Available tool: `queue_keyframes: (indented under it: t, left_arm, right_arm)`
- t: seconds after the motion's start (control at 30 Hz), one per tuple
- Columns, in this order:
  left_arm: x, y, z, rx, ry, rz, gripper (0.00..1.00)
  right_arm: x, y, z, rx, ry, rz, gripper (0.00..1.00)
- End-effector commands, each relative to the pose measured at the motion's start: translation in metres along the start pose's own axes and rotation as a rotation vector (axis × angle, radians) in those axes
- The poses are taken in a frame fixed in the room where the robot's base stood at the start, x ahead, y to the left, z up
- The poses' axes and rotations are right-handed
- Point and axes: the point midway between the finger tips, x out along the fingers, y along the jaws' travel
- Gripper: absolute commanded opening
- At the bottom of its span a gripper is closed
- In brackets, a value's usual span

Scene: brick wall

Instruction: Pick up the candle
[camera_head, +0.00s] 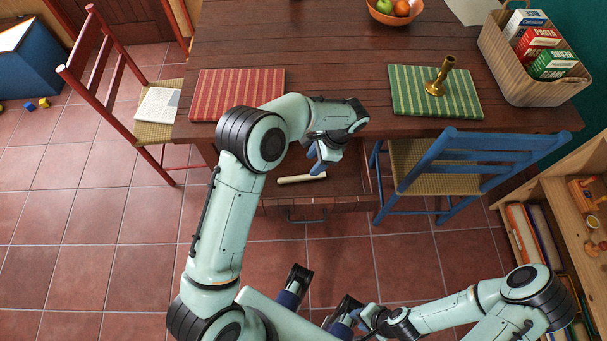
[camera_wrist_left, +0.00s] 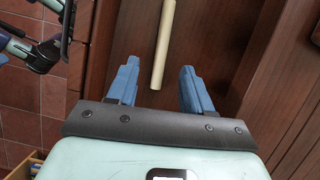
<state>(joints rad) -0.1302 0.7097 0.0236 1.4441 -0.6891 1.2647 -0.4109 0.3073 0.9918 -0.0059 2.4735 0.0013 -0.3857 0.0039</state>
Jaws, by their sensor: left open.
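The candle (camera_head: 302,178) is a cream stick lying in the open drawer (camera_head: 345,184) under the table's front edge. My left gripper (camera_head: 318,160) is open and points down over the candle. In the left wrist view, the candle (camera_wrist_left: 164,40) runs up the picture, and its near end shows between the two blue fingers of the open gripper (camera_wrist_left: 159,75). The fingers are not closed on it; the height gap is hard to judge. My right gripper (camera_head: 359,319) is low at the bottom of the head view, away from the drawer, its fingers unclear.
A brass candlestick (camera_head: 438,78) stands on a green striped mat (camera_head: 405,95) on the table (camera_head: 330,60). A red mat (camera_head: 235,95) lies left. A blue chair (camera_head: 470,165) stands right of the drawer and a red chair (camera_head: 125,85) left. A basket (camera_head: 530,85) holds boxes.

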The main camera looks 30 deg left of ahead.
Motion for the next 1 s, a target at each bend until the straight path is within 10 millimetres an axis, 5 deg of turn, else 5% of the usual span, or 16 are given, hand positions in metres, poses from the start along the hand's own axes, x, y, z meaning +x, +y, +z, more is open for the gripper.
queue_keyframes:
  t: [0.1, 0.47, 0.73, 1.0]
  left_arm:
    - [0.024, 0.001, 0.0, -0.001, -0.002, 0.003, 0.5]
    - [0.05, -0.001, -0.002, 0.0, 0.0, 0.002, 0.5]
    - [0.088, -0.004, -0.005, -0.001, 0.0, 0.002, 0.5]
    - [0.092, -0.005, -0.005, -0.001, 0.001, 0.0, 0.47]
  right_arm:
    - [0.002, 0.001, -0.001, 0.0, 0.001, 0.0, 0.35]
    - [0.003, 0.001, -0.002, 0.0, 0.005, -0.001, 0.35]
    - [0.004, 0.001, -0.003, -0.001, 0.007, -0.002, 0.35]
    - [0.004, 0.001, -0.003, -0.001, 0.008, -0.002, 0.35]
